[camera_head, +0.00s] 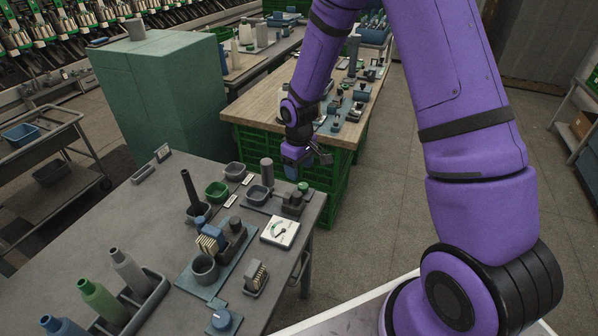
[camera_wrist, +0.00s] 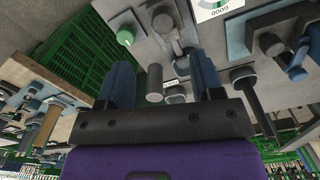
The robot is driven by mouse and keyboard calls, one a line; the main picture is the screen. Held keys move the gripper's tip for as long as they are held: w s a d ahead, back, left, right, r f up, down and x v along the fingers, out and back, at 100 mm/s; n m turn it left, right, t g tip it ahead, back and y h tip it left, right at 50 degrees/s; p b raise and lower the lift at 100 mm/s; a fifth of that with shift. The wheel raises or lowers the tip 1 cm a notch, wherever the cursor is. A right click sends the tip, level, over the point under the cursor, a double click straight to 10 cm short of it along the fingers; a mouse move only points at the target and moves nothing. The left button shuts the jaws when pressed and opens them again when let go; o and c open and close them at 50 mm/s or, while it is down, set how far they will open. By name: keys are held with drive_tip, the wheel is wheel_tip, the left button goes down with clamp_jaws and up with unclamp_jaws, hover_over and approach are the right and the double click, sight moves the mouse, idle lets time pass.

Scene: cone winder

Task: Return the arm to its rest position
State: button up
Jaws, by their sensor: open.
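My arm is purple with black bands and reaches from the right over the gap between two tables. My gripper (camera_head: 304,172) hangs above the right corner of the grey worktable (camera_head: 95,215), apart from the table. In the wrist view its two blue fingers (camera_wrist: 161,72) are spread apart with nothing held between them. A grey cylinder (camera_wrist: 155,84) shows beyond the gap and stands on the table. The green knob (camera_wrist: 125,37) and the dial gauge (camera_wrist: 212,6) also show past the fingers.
A wooden-topped table (camera_head: 252,108) on green crates stands behind. A green cabinet (camera_head: 160,95) is at left.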

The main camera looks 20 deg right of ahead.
idle(0.4)
drive_tip(key=s+d+r+m+t, duration=0.15)
drive_tip(key=s+r, duration=0.35)
drive_tip(key=r, duration=0.7)
drive_tip(key=s+d+r+m+t, duration=0.15)
drive_tip(key=s+r, duration=0.35)
drive_tip(key=r, duration=0.8)
drive_tip(key=s+r+m, duration=0.1)
drive_tip(key=s+r, duration=0.2)
drive_tip(key=s, duration=0.3)
drive_tip(key=s+r+m+t, duration=0.1)
drive_tip(key=s+r, duration=0.2)
drive_tip(key=s, duration=0.4)
drive_tip(key=s+d+r+m+t, duration=0.1)
drive_tip(key=s+r, duration=0.3)
drive_tip(key=s, duration=0.2)
drive_tip(key=shift+s, duration=0.3)
drive_tip(key=shift+w, duration=0.1)
